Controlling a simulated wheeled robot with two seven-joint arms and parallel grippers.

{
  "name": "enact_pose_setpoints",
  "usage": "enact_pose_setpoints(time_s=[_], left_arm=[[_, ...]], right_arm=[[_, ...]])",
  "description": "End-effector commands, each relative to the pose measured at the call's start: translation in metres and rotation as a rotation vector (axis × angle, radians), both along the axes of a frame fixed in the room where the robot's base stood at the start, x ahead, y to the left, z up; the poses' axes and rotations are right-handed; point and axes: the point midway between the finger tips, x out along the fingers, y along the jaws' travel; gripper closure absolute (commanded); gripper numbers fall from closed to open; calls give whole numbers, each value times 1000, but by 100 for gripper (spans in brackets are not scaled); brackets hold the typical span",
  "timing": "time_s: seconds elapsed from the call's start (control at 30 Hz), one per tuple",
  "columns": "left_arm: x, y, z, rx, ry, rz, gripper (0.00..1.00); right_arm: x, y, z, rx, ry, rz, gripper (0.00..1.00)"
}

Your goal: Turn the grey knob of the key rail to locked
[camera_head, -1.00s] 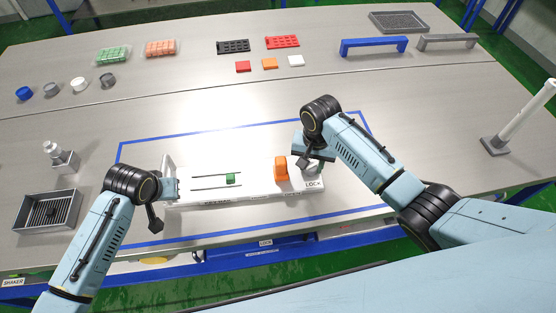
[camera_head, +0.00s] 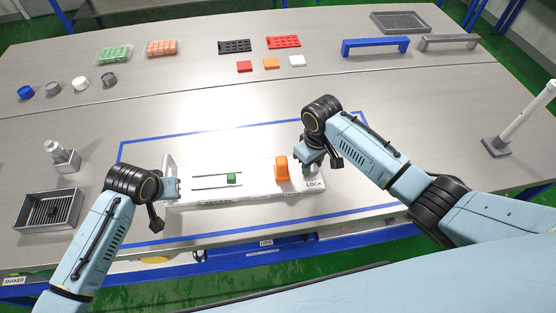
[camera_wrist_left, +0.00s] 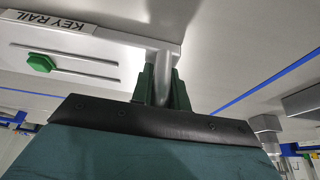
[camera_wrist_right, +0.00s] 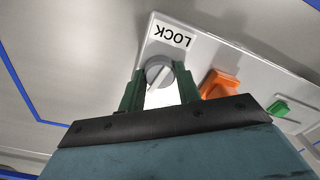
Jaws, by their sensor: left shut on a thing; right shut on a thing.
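The key rail (camera_head: 238,196) is a long white-grey block inside the blue taped frame. It bears a green slider (camera_head: 231,178), an orange part (camera_head: 282,168) and a LOCK label (camera_head: 314,184) at its right end. My left gripper (camera_wrist_left: 162,88) is shut on the grey handle (camera_wrist_left: 164,58) at the rail's left end. My right gripper (camera_wrist_right: 160,84) is around the round grey knob (camera_wrist_right: 159,71) beside the LOCK label and shut on it, a finger on each side. In the head view my right gripper (camera_head: 312,166) hides most of the knob.
A metal tray (camera_head: 74,201) and a small fixture (camera_head: 63,158) stand to the left. A white post (camera_head: 524,115) stands at the far right. Coloured blocks, trays and caps line the back. The table between is clear.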

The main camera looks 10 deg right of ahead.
Motion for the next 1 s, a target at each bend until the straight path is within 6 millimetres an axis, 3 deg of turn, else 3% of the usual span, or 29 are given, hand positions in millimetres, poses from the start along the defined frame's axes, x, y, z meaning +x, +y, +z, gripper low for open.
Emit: enact_pose_setpoints(time_s=[0.4, 0.97, 1.0], left_arm=[[0, 0, 0, 0, -1, 1, 100], [0, 0, 0, 1, -1, 0, 100], [0, 0, 0, 1, -1, 0, 100]], right_arm=[[1, 0, 1, -1, -3, 201, 90], [1, 0, 1, 0, -2, 233, 90], [1, 0, 1, 0, -2, 233, 66]])
